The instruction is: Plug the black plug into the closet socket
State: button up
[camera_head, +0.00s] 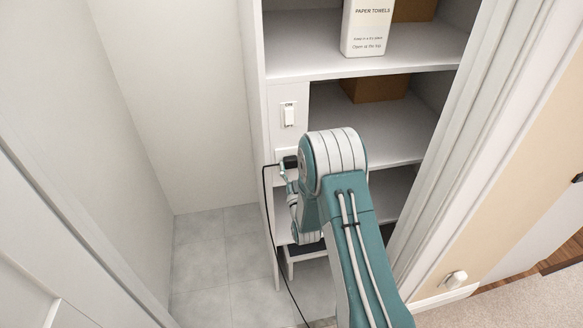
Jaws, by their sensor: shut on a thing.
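The black plug (290,162) is at the face of a white panel on the closet's shelf unit, just left of my arm's wrist. Its black cord (265,190) loops out left and hangs down to the floor. My gripper (286,169) is shut on the plug; its fingers are mostly hidden behind my arm. The closet socket plate (281,153) shows only as a pale edge behind the plug, below a light switch. Its openings are hidden, and I cannot tell whether the plug's prongs are in it.
A white light switch (289,115) is above the plug. Shelves (385,130) to the right hold a brown box (375,88) and a paper towels package (367,28). A door frame (480,130) stands close right of my arm. Tiled floor (215,250) at left is clear.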

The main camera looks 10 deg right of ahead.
jog(key=o, duration=1.1)
jog(key=shift+o, duration=0.2)
jog(key=v, duration=0.7)
jog(key=shift+f, duration=0.2)
jog(key=shift+s, duration=0.15)
